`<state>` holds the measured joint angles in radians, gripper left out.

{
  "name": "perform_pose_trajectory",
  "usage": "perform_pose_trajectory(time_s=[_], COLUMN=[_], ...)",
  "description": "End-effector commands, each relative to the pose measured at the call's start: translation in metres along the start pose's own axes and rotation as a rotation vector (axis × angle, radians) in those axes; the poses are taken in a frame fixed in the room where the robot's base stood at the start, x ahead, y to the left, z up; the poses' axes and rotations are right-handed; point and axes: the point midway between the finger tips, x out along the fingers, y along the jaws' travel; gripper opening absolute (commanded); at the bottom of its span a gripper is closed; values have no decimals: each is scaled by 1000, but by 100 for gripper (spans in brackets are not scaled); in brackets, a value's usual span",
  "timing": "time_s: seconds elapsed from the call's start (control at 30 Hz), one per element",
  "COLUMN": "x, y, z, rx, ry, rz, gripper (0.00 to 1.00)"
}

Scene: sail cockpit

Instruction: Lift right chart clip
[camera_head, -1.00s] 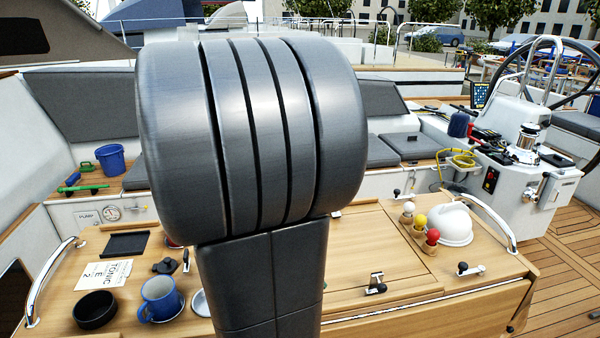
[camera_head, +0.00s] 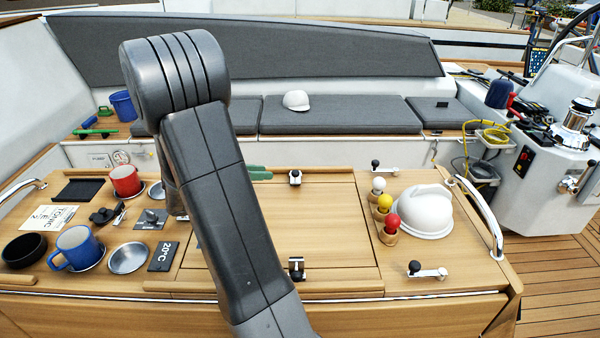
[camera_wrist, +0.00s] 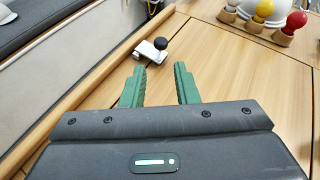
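A small clip with a white base and a black ball knob (camera_wrist: 155,48) stands on the wooden table, just beyond my fingers in the wrist view. It appears to be the far-edge clip in the head view (camera_head: 295,178). A similar clip (camera_head: 297,268) sits at the table's near side. No label shows which one is the right chart clip. My gripper (camera_wrist: 161,68) is open, its two green fingers apart with bare wood between them. It is short of the clip and not touching it. In the head view my arm hides most of the gripper; a green finger (camera_head: 259,174) shows.
Two more black-knobbed levers stand at the far right (camera_head: 377,166) and near right (camera_head: 428,270). White, yellow and red knobs (camera_head: 384,205) sit beside a white dome (camera_head: 425,210). Mugs (camera_head: 77,248) and small items crowd the left. The middle panel (camera_head: 320,225) is clear.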

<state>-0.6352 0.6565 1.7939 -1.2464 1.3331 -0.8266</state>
Motion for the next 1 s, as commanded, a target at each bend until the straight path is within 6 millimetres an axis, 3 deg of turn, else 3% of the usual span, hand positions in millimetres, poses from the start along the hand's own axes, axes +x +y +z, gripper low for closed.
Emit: perform_pose_trajectory(time_s=[0.3,0.5,0.7,1.0], x=[65,98,115,118], y=[-3,-2,-2,-1], z=[1,0,0,0], rx=[1,1,3,3], ry=[2,2,3,2], rz=[-8,-5,-3,-1], gripper=[28,28,28,28])
